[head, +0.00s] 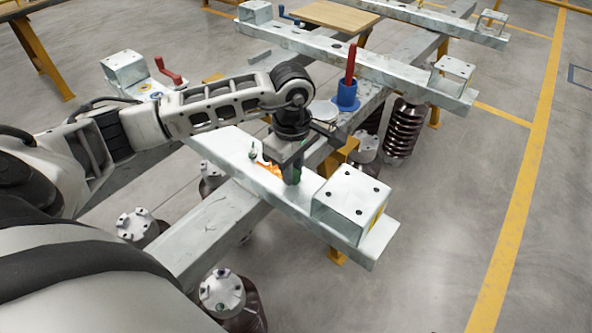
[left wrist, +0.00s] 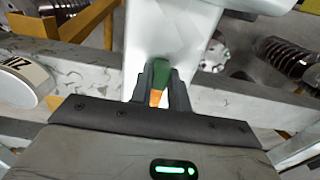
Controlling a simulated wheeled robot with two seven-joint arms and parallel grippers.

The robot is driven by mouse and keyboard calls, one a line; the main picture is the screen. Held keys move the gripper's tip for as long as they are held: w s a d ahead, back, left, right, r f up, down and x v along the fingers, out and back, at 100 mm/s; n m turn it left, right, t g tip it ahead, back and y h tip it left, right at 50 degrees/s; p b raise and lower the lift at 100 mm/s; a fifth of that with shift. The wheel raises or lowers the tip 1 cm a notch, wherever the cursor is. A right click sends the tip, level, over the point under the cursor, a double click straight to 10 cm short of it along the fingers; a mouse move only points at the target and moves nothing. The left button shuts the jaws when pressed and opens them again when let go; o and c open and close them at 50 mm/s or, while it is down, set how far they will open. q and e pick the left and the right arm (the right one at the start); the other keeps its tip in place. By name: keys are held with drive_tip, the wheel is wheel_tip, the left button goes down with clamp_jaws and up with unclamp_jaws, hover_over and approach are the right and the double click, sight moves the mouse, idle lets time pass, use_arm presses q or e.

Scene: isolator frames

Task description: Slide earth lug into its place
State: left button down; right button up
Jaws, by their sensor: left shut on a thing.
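My left gripper (head: 291,178) points down at the pale steel crossbeam (head: 232,150), just left of the box-shaped bracket (head: 351,199). In the left wrist view its two fingers (left wrist: 160,85) are shut on a small green piece (left wrist: 159,69), which I take to be the earth lug. An orange patch (left wrist: 155,98) shows between the fingers. Orange (head: 270,168) also shows beside the gripper in the head view. A small dark green stud (head: 252,152) stands on the beam to the left. The gripper hides the lug's underside, so I cannot tell whether it touches the beam. My right gripper is out of view.
A blue base with a red upright handle (head: 350,68) stands behind the gripper. A white round disc (head: 322,111) is close behind the wrist. Brown ribbed insulators (head: 405,130) stand under the frame. Another crossbeam (head: 340,58) runs behind. Open floor lies to the right.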

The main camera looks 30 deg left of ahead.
use_arm(q)
drive_tip(key=shift+w+a+b, duration=0.15)
drive_tip(key=shift+a+b, duration=0.4)
drive_tip(key=shift+a, duration=1.35)
drive_tip(key=shift+b, duration=0.35)
idle(0.3)
drive_tip(key=c, duration=1.3)
unclamp_jaws()
drive_tip(key=shift+c, duration=0.5)
